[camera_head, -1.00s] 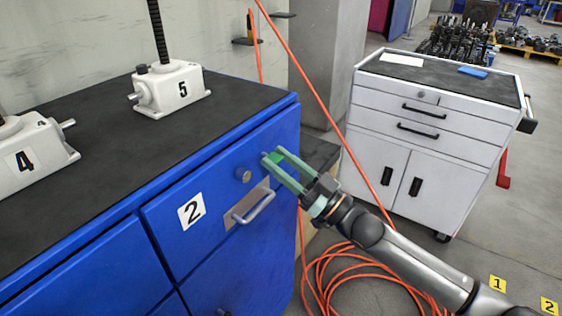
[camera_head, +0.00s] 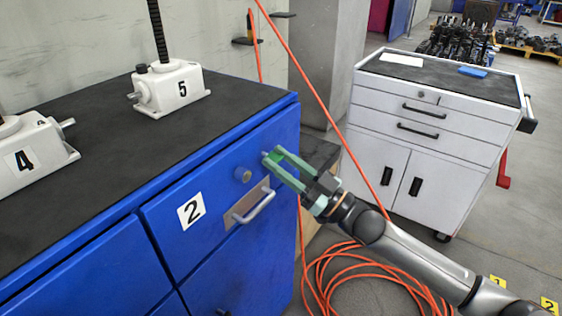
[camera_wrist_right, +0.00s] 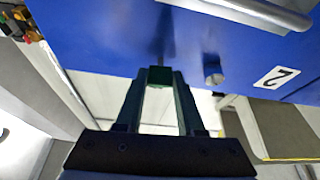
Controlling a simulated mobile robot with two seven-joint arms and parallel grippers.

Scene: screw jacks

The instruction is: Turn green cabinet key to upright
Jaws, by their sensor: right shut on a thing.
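The green key (camera_head: 275,157) sits at the upper right of the blue cabinet's (camera_head: 222,179) front. It is mostly hidden between the fingertips of my right gripper (camera_head: 274,160), which is shut on it. In the right wrist view the key (camera_wrist_right: 160,76) is a small dark green block between the two fingertips, close to the blue front. Its exact tilt is hard to tell. My left gripper is not in view.
A grey round knob (camera_head: 243,175) and a metal handle (camera_head: 252,207) lie left of and below the key. Screw jacks 5 (camera_head: 170,89) and 4 (camera_head: 30,155) stand on the cabinet top. An orange cable (camera_head: 335,120) hangs behind my arm; a white tool cabinet (camera_head: 440,135) stands at right.

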